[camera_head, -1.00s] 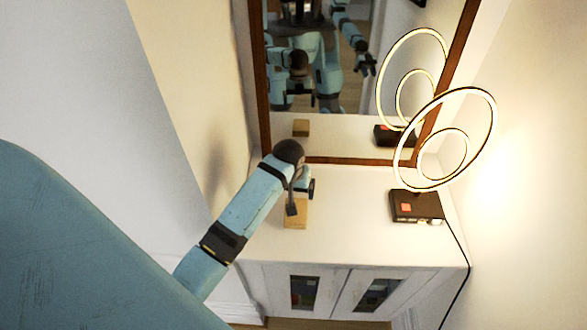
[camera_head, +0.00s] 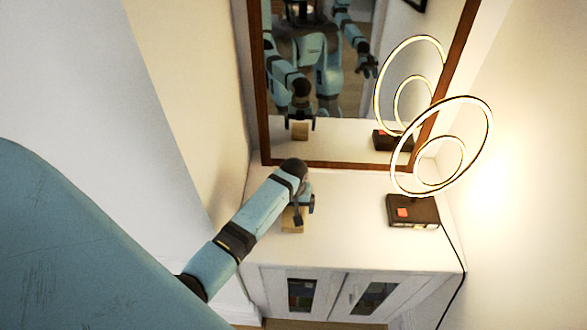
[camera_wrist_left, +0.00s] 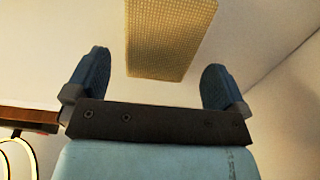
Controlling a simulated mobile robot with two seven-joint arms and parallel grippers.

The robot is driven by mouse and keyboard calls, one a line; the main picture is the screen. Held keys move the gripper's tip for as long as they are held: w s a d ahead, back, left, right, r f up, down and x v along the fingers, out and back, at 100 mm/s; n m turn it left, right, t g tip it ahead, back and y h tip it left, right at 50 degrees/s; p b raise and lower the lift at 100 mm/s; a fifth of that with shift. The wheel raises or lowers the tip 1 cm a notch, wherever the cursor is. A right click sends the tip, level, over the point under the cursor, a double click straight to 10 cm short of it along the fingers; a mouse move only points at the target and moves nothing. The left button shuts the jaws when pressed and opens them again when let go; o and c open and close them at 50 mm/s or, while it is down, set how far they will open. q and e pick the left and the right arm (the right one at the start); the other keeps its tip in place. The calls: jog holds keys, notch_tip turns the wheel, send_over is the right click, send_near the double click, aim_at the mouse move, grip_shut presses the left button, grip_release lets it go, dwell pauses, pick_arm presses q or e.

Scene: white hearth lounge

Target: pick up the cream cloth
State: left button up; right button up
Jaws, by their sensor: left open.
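The cream cloth (camera_head: 292,219) looks like a small, tan, box-shaped bundle on top of the white cabinet, in front of the mirror. In the left wrist view the cloth (camera_wrist_left: 168,38) shows a woven surface and runs out of the top of the picture. My left gripper (camera_head: 301,206) is at the cloth, partly covering it in the head view. In the left wrist view the left gripper (camera_wrist_left: 157,66) is open, with the cloth between the lines of its fingers and no finger visibly touching it. My right gripper does not show directly.
The white cabinet (camera_head: 345,240) has a clear top between the cloth and a lit ring lamp (camera_head: 413,211) on a dark base at the right. A brown-framed mirror (camera_head: 345,163) stands behind, reflecting my arms. A wall closes the left side.

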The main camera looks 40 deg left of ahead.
aim_at(294, 211)
pick_arm(q)
jog(key=shift+f, duration=1.45)
jog(key=c, duration=0.9)
jog(key=shift+c, duration=0.2)
notch_tip(294, 211, up, 10)
jog(key=shift+r+b, duration=0.1)
jog(key=shift+b, duration=0.35)
